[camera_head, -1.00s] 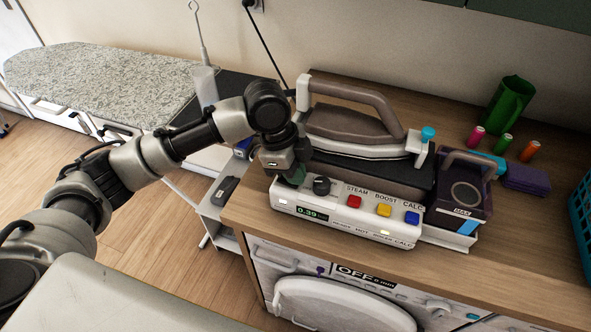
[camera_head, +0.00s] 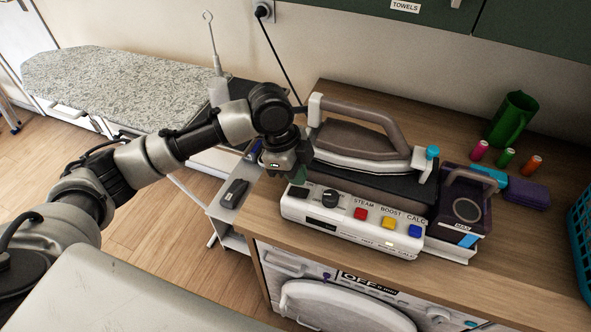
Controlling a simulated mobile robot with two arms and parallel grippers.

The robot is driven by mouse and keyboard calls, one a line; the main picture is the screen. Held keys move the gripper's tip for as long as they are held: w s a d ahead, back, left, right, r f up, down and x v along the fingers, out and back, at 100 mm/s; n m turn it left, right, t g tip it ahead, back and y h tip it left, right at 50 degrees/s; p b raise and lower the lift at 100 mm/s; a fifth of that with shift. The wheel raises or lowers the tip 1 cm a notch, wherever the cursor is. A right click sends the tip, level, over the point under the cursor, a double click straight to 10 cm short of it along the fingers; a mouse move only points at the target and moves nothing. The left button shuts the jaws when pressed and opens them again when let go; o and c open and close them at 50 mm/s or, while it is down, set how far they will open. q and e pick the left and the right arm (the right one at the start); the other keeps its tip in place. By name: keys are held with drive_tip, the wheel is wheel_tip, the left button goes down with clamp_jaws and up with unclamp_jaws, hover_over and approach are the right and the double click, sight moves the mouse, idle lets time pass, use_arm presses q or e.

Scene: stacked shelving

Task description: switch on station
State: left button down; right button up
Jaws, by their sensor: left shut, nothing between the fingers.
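The steam station (camera_head: 345,232) stands on the wooden counter, with a grey and white iron (camera_head: 365,135) resting on top. Its white front panel has a black knob (camera_head: 330,198), a red button (camera_head: 361,213), a yellow button (camera_head: 389,222) and a blue button (camera_head: 415,231). The small display (camera_head: 322,221) is dark. A black switch-like piece (camera_head: 299,191) is at the panel's left end. My left gripper (camera_head: 297,177) is shut and empty, pointing down just above that piece. I cannot tell whether it touches. My right gripper is not in view.
Thread spools (camera_head: 506,157), a green jug (camera_head: 511,119) and a teal basket (camera_head: 582,225) are farther right. A black cord (camera_head: 281,60) runs to a wall socket (camera_head: 264,10). An ironing board (camera_head: 120,85) is at left.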

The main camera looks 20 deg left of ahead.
use_arm(q)
drive_tip(key=shift+p+v, duration=0.65)
drive_tip(key=shift+v, duration=0.4)
drive_tip(key=shift+a+r+b, duration=0.45)
drive_tip(key=shift+r+b, duration=0.05)
drive_tip(key=shift+b, duration=0.4)
wheel_tip(320, 180, up, 6)
drive_tip(key=b, duration=0.1)
hover_over(290, 190)
drive_tip(key=a, duration=0.2)
drive_tip(key=shift+a+r, duration=0.25)
drive_tip(key=shift+r, duration=0.45)
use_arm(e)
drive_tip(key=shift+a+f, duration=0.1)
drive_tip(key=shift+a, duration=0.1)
use_arm(q)
drive_tip(key=shift+w, duration=0.1)
